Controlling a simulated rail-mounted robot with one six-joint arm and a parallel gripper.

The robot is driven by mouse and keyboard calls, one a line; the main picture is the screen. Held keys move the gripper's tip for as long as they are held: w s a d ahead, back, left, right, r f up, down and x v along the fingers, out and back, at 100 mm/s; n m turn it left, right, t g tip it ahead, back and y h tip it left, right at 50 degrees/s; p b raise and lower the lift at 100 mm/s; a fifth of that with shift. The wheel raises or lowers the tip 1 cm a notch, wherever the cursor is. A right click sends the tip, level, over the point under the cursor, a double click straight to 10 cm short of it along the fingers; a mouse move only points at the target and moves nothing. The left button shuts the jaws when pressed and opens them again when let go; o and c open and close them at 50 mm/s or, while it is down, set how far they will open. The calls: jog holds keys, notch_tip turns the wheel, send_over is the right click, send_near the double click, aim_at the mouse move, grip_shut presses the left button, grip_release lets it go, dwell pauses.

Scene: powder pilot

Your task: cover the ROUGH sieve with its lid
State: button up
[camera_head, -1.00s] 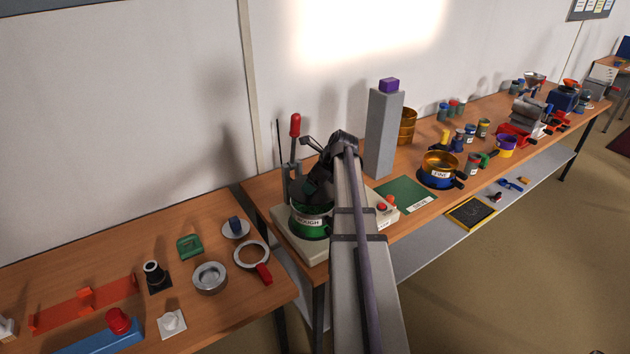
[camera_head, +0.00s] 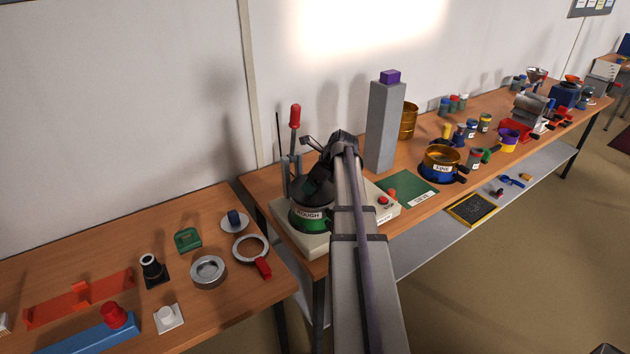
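The ROUGH sieve (camera_head: 307,219), green with a white label, stands on the pale machine base at the left end of the long bench. My gripper (camera_head: 313,196) is over the sieve's top, pointing down, close to it or touching it. The gripper and arm are dark and overlap the sieve's top, so its fingers and anything between them are hidden. I cannot pick out the sieve's lid with certainty. A pale round disc with a blue knob (camera_head: 235,221) lies on the left table and looks like a lid.
A red-tipped lever (camera_head: 295,117) stands upright just behind the sieve. A tall grey pillar (camera_head: 384,128) with a purple block stands to the right. The FINE sieve (camera_head: 440,160) is beyond the green mat (camera_head: 405,193).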

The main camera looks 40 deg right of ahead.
jog(key=shift+f+b, duration=0.7)
dwell(0.3)
jog(key=o, duration=0.9)
jog(key=shift+r, duration=0.1)
jog(key=shift+c, duration=0.2)
notch_tip(320, 180, up, 6)
jog(key=p, duration=0.6)
jog(key=shift+r, duration=0.1)
